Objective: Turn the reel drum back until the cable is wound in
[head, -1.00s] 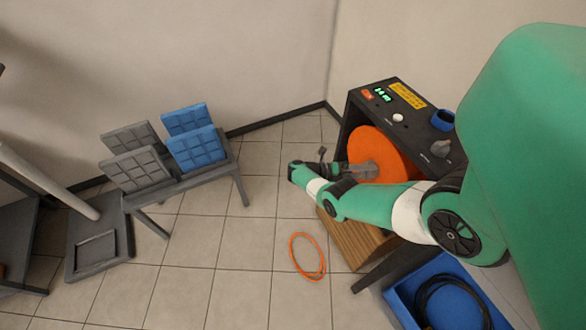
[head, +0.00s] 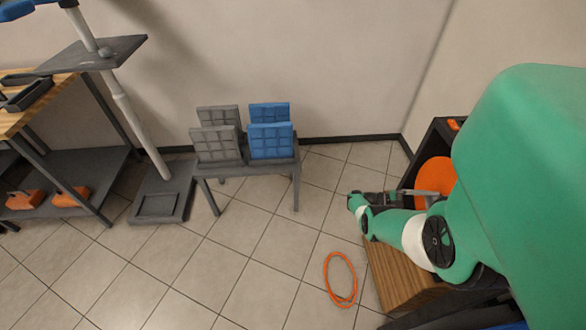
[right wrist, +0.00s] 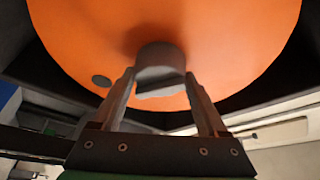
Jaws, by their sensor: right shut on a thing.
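The orange reel drum (head: 432,175) stands in a dark housing (head: 410,172) at the right of the head view, partly hidden behind my right arm. It fills the upper part of the right wrist view (right wrist: 230,40). A grey round handle (right wrist: 160,58) sticks out from the drum face. My right gripper (right wrist: 160,88) is shut on this handle, with one finger on each side. An orange cable loop (head: 346,302) lies on the tiled floor in front of the housing. Whether it connects to the drum cannot be seen. My left gripper is not in view.
A small grey table (head: 243,168) holds grey (head: 216,144) and blue (head: 271,141) gridded panels by the wall. A wooden-topped bench (head: 45,105) and a grey stand (head: 161,195) are at the left. The floor between is clear.

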